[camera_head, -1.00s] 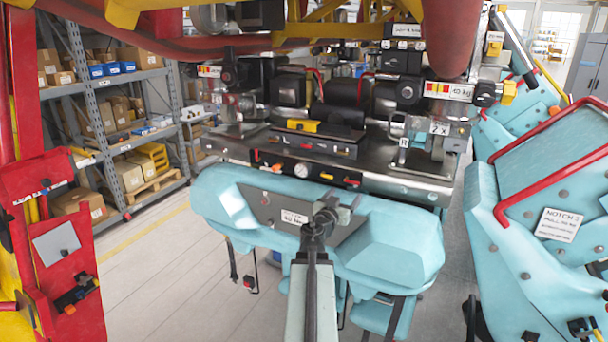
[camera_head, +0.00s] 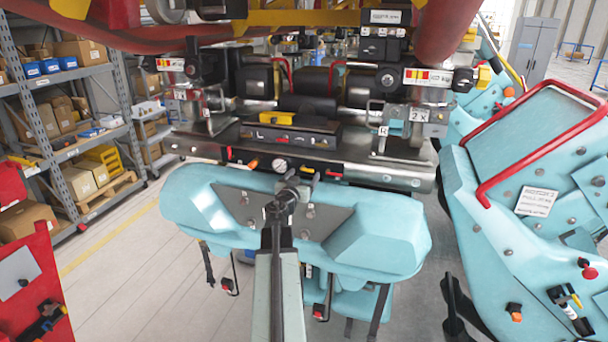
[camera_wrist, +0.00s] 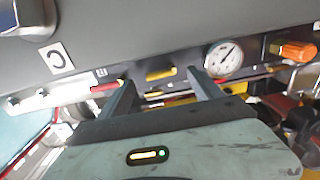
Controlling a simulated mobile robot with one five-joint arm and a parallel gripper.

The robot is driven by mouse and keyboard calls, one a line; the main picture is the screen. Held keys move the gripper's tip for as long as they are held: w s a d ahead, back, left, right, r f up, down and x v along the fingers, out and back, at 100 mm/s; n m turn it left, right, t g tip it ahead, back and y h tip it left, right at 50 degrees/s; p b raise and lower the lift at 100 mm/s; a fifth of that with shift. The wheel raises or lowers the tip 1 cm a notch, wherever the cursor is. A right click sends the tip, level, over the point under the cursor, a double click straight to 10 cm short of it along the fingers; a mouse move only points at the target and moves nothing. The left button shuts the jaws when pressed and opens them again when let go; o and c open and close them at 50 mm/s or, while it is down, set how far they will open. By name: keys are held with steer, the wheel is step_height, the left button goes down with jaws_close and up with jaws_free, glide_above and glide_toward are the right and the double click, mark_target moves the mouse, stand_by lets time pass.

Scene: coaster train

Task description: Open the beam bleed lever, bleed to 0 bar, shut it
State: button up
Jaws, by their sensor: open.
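A dark metal beam (camera_head: 370,177) runs across the front of the train above the blue seat bank. On its face are a white round gauge (camera_head: 279,164), an orange knob (camera_head: 252,164) left of it, and small yellow and red handles right of it. The wrist view shows the gauge (camera_wrist: 223,60), orange knob (camera_wrist: 292,50), yellow handle (camera_wrist: 160,74) and red handle (camera_wrist: 105,87) in reversed order. The gauge's value is too small to read. I cannot tell which handle is the bleed lever. My gripper (camera_wrist: 162,88) is open and empty, its fingers pointing toward the yellow handle.
The blue seat bank (camera_head: 375,235) lies under my arm, close below the beam. Another blue seat with a red bar (camera_head: 530,110) stands at the right. A red panel (camera_head: 32,285) is at the lower left. Shelves with boxes (camera_head: 65,100) stand at the left over open floor.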

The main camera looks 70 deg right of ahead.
mark_target(308, 169)
steer(key=shift+d, duration=1.2)
steer(key=shift+a, duration=0.1)
steer(key=c, duration=1.4)
steer(key=shift+o, duration=0.2)
steer(key=shift+n, duration=0.3)
steer(key=shift+w+r+n+p, duration=0.1)
steer(key=shift+r+n+p, duration=0.2)
steer(key=shift+n, duration=1)
steer(key=shift+w+r+n+p, duration=0.1)
steer(key=shift+r+n+p, duration=0.15)
steer(key=shift+n, duration=1.05)
steer(key=o, duration=1.4)
steer(key=shift+s, duration=0.1)
steer(key=shift+c, duration=0.2)
